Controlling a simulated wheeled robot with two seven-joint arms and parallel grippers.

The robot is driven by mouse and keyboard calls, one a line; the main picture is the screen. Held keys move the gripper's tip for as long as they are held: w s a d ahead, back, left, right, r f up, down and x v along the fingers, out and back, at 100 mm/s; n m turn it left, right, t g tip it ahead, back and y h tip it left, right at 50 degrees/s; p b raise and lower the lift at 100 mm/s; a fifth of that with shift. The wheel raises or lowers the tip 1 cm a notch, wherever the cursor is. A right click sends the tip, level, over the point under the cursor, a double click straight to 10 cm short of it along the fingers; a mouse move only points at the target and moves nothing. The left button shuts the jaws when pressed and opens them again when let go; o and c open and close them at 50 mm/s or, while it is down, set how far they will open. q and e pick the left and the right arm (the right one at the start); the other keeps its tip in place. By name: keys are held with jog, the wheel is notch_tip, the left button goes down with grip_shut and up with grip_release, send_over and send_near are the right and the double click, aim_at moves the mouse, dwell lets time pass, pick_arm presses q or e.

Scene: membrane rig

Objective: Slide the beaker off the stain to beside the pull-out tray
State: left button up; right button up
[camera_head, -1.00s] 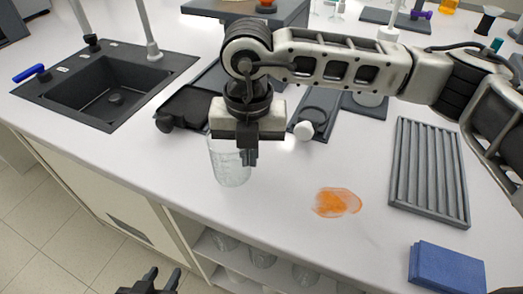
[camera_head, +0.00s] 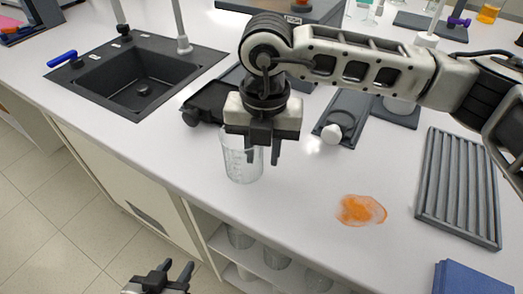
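The clear glass beaker (camera_head: 240,167) stands upright on the white bench, just in front of a black tray (camera_head: 207,109) with a knob, which looks like the pull-out tray. The orange stain (camera_head: 361,210) lies bare on the bench, to the right of the beaker and apart from it. My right gripper (camera_head: 262,156) points down at the beaker's right side. Its two fingers are apart and nothing shows between them; I cannot tell whether they touch the glass. It hides part of the beaker's rim. My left gripper (camera_head: 177,270) is open and empty at the bottom edge, in front of the bench.
A dark sink (camera_head: 140,85) is at the left. A ribbed grey rack (camera_head: 458,188) and a blue block (camera_head: 472,279) are at the right. The bench around the stain is clear.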

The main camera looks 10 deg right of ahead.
jog(key=shift+w+r+p, duration=0.1)
jog(key=shift+r+p, duration=0.25)
jog(key=shift+r, duration=0.25)
notch_tip(320, 180, up, 6)
jog(key=p, duration=0.3)
jog(key=shift+r, duration=0.45)
jog(key=shift+d, duration=0.1)
